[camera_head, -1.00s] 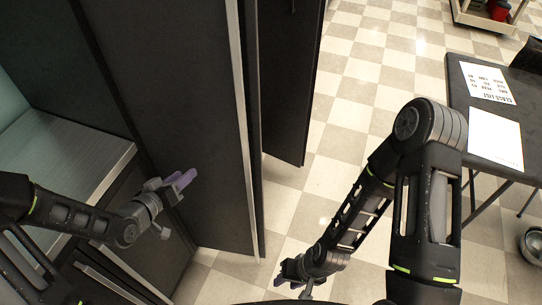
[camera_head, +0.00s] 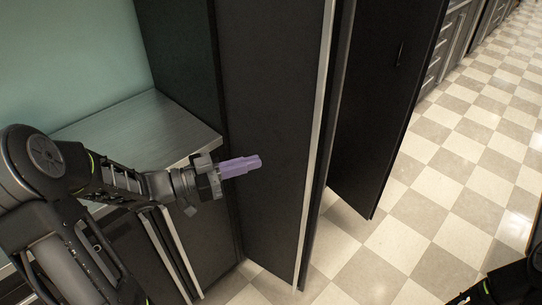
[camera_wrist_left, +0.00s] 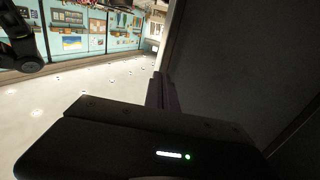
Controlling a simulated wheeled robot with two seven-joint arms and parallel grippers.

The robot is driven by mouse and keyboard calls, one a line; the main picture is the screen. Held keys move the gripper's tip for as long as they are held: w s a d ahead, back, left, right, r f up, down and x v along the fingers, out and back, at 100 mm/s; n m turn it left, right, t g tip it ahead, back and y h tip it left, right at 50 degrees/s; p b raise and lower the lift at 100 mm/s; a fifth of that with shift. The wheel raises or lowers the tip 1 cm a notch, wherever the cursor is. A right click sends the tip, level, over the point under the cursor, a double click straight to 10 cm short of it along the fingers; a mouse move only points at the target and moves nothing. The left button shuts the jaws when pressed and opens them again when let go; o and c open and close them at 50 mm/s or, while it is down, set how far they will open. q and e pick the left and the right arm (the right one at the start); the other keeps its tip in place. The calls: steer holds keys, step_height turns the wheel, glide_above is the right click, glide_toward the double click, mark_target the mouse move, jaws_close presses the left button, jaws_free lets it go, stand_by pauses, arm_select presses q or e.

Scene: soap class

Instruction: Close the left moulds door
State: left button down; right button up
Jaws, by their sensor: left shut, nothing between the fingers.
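A tall dark door panel (camera_head: 268,90) with a pale vertical edge stands upright in the middle of the head view. Behind it to the right, a second dark door panel (camera_head: 382,100) with a small handle stands swung out over the floor. I cannot tell which one is the left moulds door. My left gripper (camera_head: 240,166) has purple fingers, shut and empty, in front of the first panel. Whether they touch it is unclear. In the left wrist view, its fingers (camera_wrist_left: 161,92) point along a dark panel surface (camera_wrist_left: 235,70). My right gripper (camera_head: 485,292) shows only partly at the lower right.
A grey metal countertop (camera_head: 140,125) lies left of the panel, above dark cabinet fronts (camera_head: 150,250). The checkered floor (camera_head: 450,190) on the right is open. More cabinets with drawers (camera_head: 455,40) run along the far wall.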

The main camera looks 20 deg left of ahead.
mark_target(312, 146)
arm_select(q)
steer(key=p+x, duration=0.3)
steer(key=x, duration=1)
steer(key=shift+w+d, duration=0.1)
steer(key=shift+w, duration=0.05)
steer(key=shift+f, duration=0.1)
